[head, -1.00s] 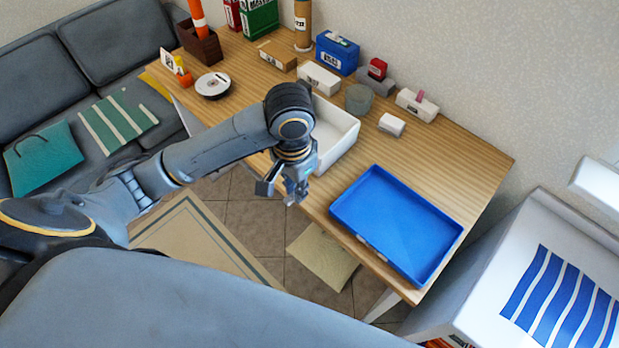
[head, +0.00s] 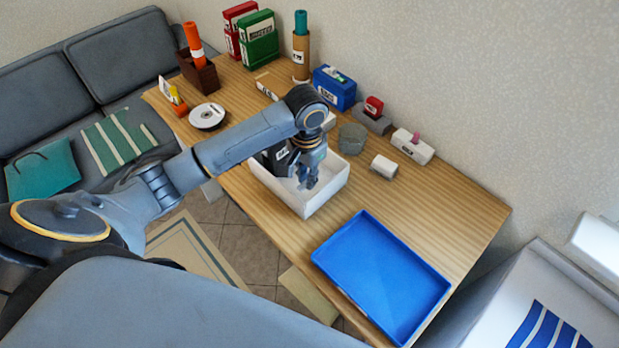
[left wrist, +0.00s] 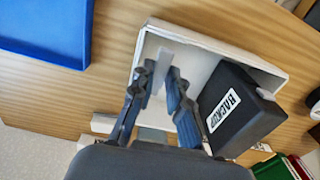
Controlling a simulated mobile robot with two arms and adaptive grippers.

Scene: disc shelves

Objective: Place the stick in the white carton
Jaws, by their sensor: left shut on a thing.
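The white carton (head: 308,207) stands open-topped on the wooden table, left of the blue tray. It also shows in the left wrist view (left wrist: 222,47). My left gripper (head: 308,184) points down over the carton's opening. In the left wrist view its fingers (left wrist: 162,80) are shut on a small pale stick (left wrist: 161,68), mostly seen between the fingertips. Whether the stick touches the carton's floor I cannot tell. A black box labelled BACKUP (left wrist: 232,105) sits in the other part of the carton. My right gripper is not in view.
The blue tray (head: 380,280) is empty near the table's front right. A grey-green cup (head: 352,138), a small white block (head: 384,166) and a blue box (head: 334,88) stand behind the carton. The right part of the table (head: 450,205) is clear.

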